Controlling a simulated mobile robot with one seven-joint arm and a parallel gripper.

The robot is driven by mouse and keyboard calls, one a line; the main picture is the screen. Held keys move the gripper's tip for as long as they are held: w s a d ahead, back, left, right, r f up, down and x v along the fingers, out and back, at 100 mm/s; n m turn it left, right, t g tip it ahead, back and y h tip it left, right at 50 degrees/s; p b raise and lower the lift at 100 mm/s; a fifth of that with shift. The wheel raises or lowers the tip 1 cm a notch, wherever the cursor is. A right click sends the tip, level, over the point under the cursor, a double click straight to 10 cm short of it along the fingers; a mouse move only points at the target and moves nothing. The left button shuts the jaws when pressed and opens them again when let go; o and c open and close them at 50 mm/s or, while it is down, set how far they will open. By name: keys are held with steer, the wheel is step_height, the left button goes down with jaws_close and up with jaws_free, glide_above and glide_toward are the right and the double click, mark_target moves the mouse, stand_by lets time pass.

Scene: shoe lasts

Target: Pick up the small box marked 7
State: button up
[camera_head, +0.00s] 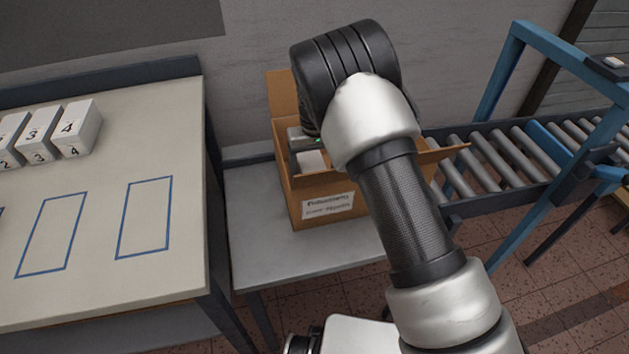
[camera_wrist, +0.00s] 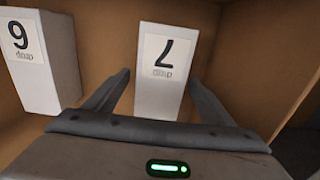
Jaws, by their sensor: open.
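The small white box marked 7 (camera_wrist: 165,75) stands inside the cardboard box, in the middle of the wrist view. My gripper (camera_wrist: 160,78) is open, with one finger on each side of the box's lower part in that view. I cannot tell whether the fingers touch it. In the head view my arm reaches over the cardboard box (camera_head: 327,208), and a white box top (camera_head: 311,161) shows inside it; its number cannot be read there. My arm hides much of the carton's inside and the fingertips.
Carton flaps (camera_head: 445,155) stick out. A table (camera_head: 110,275) at left holds several numbered boxes (camera_head: 75,128) and blue outlines. A roller conveyor (camera_head: 500,155) is at right.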

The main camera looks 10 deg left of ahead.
steer(key=c, duration=1.3)
